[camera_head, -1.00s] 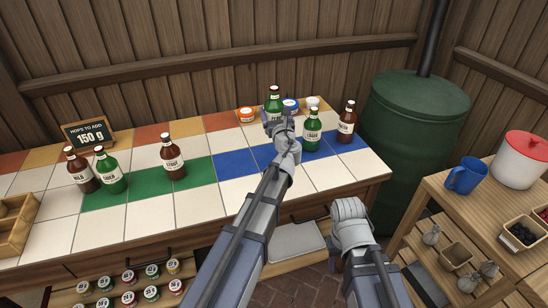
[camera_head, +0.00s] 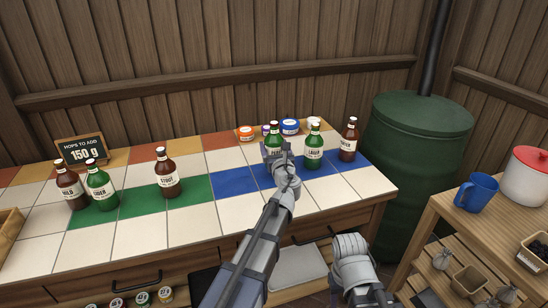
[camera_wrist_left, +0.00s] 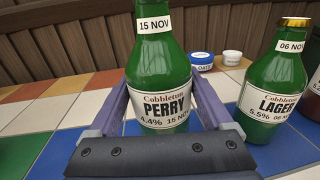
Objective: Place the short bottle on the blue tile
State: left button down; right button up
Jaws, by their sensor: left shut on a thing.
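My left gripper (camera_head: 275,153) is shut around a green bottle labelled Perry (camera_head: 274,132). The bottle is upright. In the wrist view the Perry bottle (camera_wrist_left: 160,75) stands between the two fingers, with its label facing the camera. Its base is at or just above the blue tiles (camera_head: 232,182), and I cannot tell whether it touches. Blue tile (camera_wrist_left: 60,150) also shows around it in the wrist view. A green Lager bottle (camera_head: 314,150) stands on the blue strip close to its right.
A brown Porter bottle (camera_head: 349,140) stands right of the Lager. Small jars (camera_head: 290,127) sit behind the held bottle. A brown Stout bottle (camera_head: 167,175), a green Cider bottle (camera_head: 101,187) and a brown Mild bottle (camera_head: 70,187) stand at left. Blue tiles left of the gripper are clear.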

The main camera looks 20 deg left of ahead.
pick_arm(q)
jog(key=shift+f+b, duration=1.05)
jog(key=shift+f, duration=0.35)
jog(key=shift+f, duration=0.1)
jog(key=shift+f, duration=0.15)
grip_release()
jog(key=shift+r, duration=0.2)
jog(key=shift+s+d, duration=0.1)
jog(key=shift+s, duration=0.15)
jog(key=v, duration=1.1)
jog(key=shift+s+d, duration=0.1)
jog(key=shift+s, duration=0.15)
